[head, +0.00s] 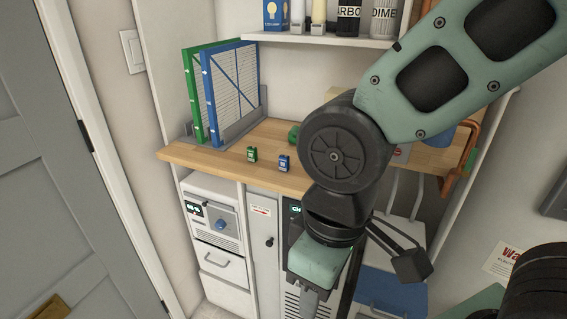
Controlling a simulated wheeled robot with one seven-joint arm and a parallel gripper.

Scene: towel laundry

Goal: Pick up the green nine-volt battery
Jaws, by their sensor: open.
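A small green nine-volt battery (252,154) stands upright near the front edge of the wooden counter (190,152). A similar blue battery (284,163) stands just to its right, a short gap away. My gripper (309,298) hangs in front of the counter, lower in the picture and to the right of the green battery, and points down. It is open and apart from both batteries. Its fingertips are only partly visible near the bottom edge of the picture.
A green and a blue framed panel (229,92) stand in a grey rack at the counter's left. A green object (293,133) sits farther back, partly hidden by my arm. A shelf (315,39) with bottles and a box overhangs the counter. Cabinets (222,262) stand below.

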